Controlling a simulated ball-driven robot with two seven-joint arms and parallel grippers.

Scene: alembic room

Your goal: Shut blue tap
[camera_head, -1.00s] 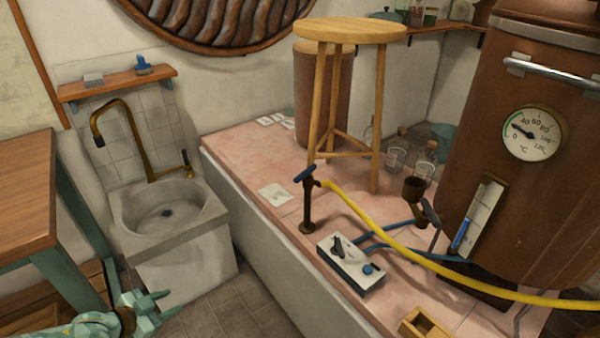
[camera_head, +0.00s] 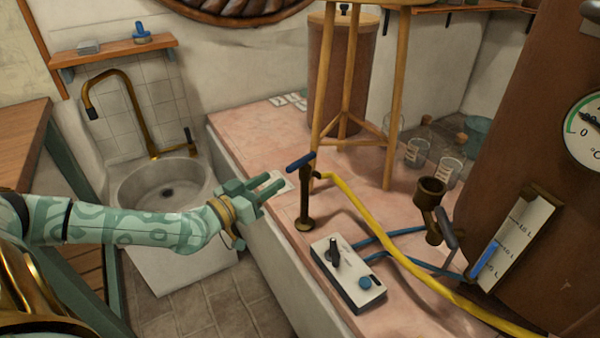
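The blue tap (camera_head: 300,162) is a blue lever handle on top of a dark upright brass post that stands on the pink tiled counter. A yellow hose (camera_head: 385,238) runs from its spout to the right. My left gripper (camera_head: 272,188) is just left of the tap, its fingers pointing right towards the handle and apart from each other. It looks empty, and a gap to the handle seems to remain. My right gripper is not in view.
A control box (camera_head: 347,275) with a black lever and blue knob sits in front of the tap. A wooden stool (camera_head: 354,140) stands behind it. A copper boiler (camera_head: 515,150) fills the right. A stone sink (camera_head: 160,190) is at left.

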